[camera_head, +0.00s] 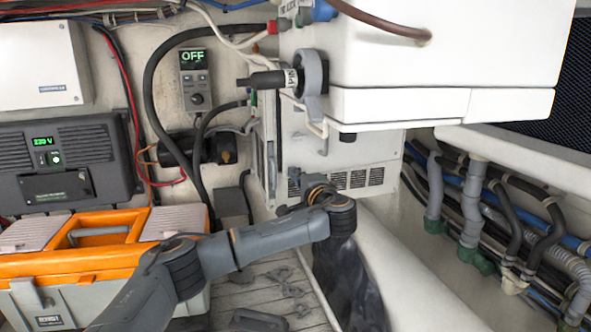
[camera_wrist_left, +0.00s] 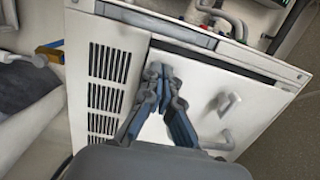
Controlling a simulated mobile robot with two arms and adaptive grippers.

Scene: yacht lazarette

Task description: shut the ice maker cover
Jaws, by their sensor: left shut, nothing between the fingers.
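A white appliance with dark vent slots, which looks like the ice maker (camera_head: 388,150), stands in the middle of the head view, partly under a larger white box. In the left wrist view the ice maker (camera_wrist_left: 110,30) fills the middle, with vents at left. My left gripper (camera_head: 292,192) is at the vented side in the head view. In the wrist view the left gripper (camera_wrist_left: 161,73) is shut and empty, its tips at the cover's upper left corner.
The large white box (camera_head: 440,60) overhangs at top right. An orange and grey toolbox (camera_head: 95,255) stands at lower left below a dark charger unit (camera_head: 65,160). Hoses and pipes (camera_head: 475,205) run along the right wall. Cables hang close to the ice maker's left side.

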